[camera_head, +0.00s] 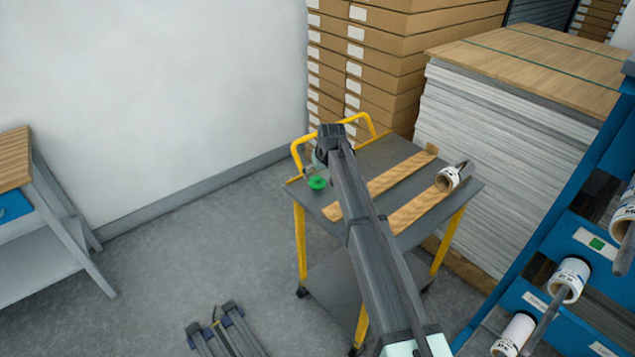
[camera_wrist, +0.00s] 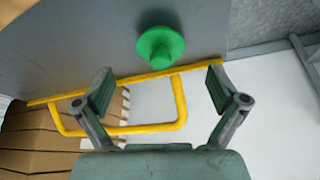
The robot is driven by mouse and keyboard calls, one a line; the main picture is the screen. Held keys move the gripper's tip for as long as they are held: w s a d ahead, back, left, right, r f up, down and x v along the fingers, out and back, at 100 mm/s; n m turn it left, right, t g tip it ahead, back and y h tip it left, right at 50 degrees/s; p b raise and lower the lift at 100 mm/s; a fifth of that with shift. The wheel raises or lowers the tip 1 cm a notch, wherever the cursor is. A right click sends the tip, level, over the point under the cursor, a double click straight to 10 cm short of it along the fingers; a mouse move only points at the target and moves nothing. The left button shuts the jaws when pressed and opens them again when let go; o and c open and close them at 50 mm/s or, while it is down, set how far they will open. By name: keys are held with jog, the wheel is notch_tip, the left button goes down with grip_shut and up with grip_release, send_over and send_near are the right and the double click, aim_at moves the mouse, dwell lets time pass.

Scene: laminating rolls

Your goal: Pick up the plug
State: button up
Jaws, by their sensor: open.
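The plug is a small green piece with a round flange and a raised knob. In the head view the plug (camera_head: 317,183) lies on the left part of the grey cart top, near the yellow handle. In the wrist view the plug (camera_wrist: 160,47) is beyond the fingertips, roughly midway between them and a little apart from them. My gripper (camera_wrist: 160,88) is open and empty. In the head view my gripper (camera_head: 321,155) is above the handle side of the cart, mostly hidden by my own arm.
The cart (camera_head: 380,155) has a yellow handle (camera_head: 297,150) beside the plug, also in the wrist view (camera_wrist: 120,129). Two wooden strips (camera_head: 385,184) and a roll (camera_head: 449,178) lie on its right part. Stacked boxes (camera_head: 370,60) stand behind. A blue rack (camera_head: 570,240) with rolls is at right.

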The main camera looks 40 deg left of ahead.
aim_at(318, 179)
jog(key=shift+p+x, duration=0.95)
jog(key=shift+x, duration=1.95)
jog(key=shift+a+r, duration=0.1)
jog(key=shift+a, duration=0.05)
jog(key=c, duration=1.1)
